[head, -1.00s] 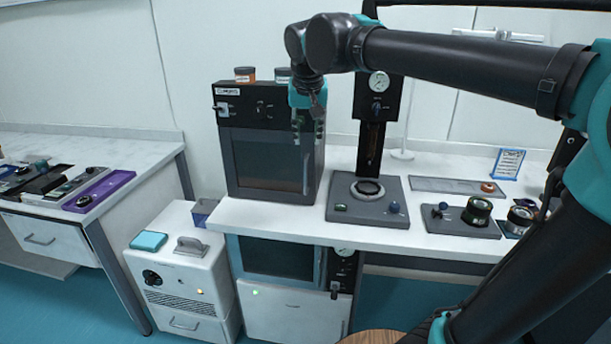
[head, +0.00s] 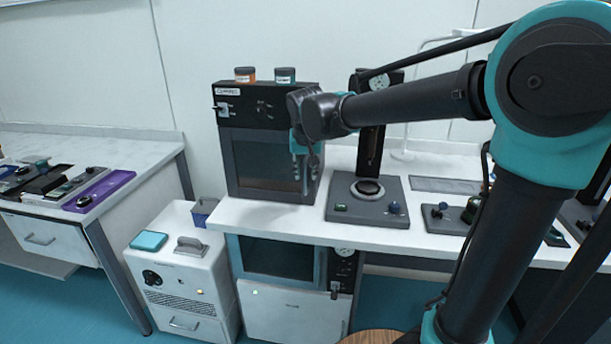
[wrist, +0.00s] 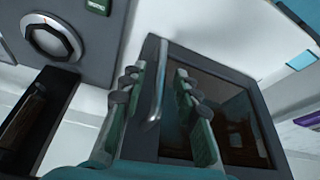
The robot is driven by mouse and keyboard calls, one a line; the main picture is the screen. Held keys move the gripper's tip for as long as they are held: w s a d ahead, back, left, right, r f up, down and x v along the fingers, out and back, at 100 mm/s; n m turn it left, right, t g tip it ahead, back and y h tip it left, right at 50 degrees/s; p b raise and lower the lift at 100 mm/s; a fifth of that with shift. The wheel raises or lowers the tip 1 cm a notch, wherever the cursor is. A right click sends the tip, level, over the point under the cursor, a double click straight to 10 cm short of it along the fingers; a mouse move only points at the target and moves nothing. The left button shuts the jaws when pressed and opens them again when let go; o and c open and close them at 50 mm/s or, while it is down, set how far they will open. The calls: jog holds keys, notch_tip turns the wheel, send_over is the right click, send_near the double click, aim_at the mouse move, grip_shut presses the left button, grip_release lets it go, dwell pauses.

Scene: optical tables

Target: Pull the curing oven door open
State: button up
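The curing oven (head: 222,135) is a dark box on the white bench, with a lettered label and switches on its upper panel. Its door (head: 262,160) is shut and has a dark window. The door's handle (wrist: 158,85) is a silver bar, seen in the wrist view between the two fingers. In the head view my gripper hides most of the handle. My gripper (head: 303,172) is at the right side of the door, and it also shows in the wrist view (wrist: 156,78). Its fingers are apart, one on each side of the handle. I cannot tell whether either touches it.
An orange-lidded jar (head: 245,74) and a teal jar (head: 285,75) stand on the oven. A grey base with a ring (head: 368,205) and a dark column sits just right of the oven. A white unit (head: 180,270) stands on the floor at the left front.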

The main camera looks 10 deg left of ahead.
jog(key=shift+x, duration=0.9)
grip_shut()
